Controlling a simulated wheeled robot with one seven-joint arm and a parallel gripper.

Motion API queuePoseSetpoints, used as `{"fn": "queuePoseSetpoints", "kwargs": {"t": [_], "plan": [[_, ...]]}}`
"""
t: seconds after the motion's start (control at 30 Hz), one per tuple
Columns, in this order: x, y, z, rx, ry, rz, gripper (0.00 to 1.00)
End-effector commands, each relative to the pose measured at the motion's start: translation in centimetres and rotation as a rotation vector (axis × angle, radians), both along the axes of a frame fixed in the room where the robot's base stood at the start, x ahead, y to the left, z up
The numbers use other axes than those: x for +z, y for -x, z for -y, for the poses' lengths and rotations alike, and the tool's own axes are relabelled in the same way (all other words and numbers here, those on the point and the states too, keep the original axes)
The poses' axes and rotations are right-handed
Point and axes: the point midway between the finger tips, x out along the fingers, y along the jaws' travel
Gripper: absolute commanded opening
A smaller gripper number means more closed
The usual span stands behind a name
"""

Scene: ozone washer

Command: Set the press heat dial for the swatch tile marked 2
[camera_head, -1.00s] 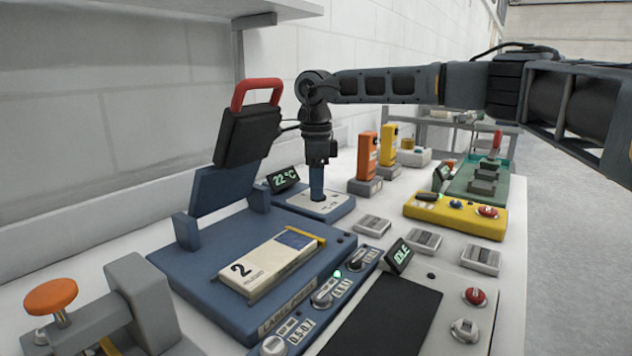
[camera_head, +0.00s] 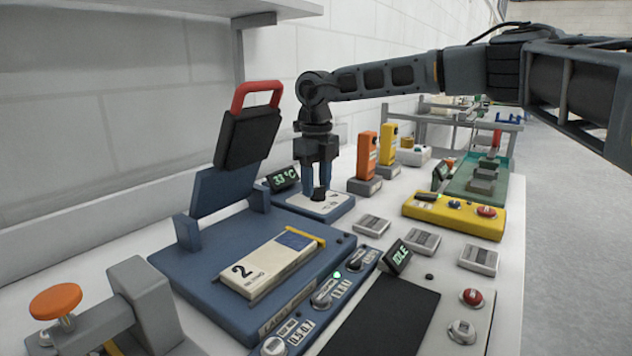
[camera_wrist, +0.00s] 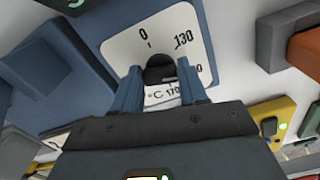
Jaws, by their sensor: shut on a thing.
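The heat dial (camera_head: 319,194) is a dark knob on a white scale plate, set in a blue housing behind the press. My gripper (camera_head: 319,178) points down over it and is shut on the knob. In the wrist view the dark knob (camera_wrist: 160,70) sits between the blue fingers of my gripper (camera_wrist: 160,88). The plate shows the marks 0, 130 and 170 and °C; the pointer is hard to make out. The display (camera_head: 284,178) beside the dial reads 33 °C. The swatch tile marked 2 (camera_head: 270,264) lies on the blue press bed, with the press lid (camera_head: 247,137) raised.
Orange (camera_head: 367,155) and yellow (camera_head: 389,144) upright blocks stand just right of the dial. A yellow button box (camera_head: 455,214) and small grey blocks are farther right. A display reading IDLE (camera_head: 398,256) stands in front.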

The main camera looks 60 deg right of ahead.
Motion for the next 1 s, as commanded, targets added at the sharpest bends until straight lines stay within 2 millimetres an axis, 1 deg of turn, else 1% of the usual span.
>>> {"fn": "queuePoseSetpoints", "kwargs": {"t": [0.2, 0.4, 0.63, 1.0], "plan": [[0.06, 0.11, 0.14, -0.145, 0.002, -0.003, 0.12], [0.02, 0.13, 0.18, -0.232, 0.001, -0.002, 0.12], [0.00, 0.13, 0.17, -0.275, 0.000, -0.002, 0.12], [-0.01, 0.12, 0.15, -0.281, -0.001, -0.002, 0.12]]}}
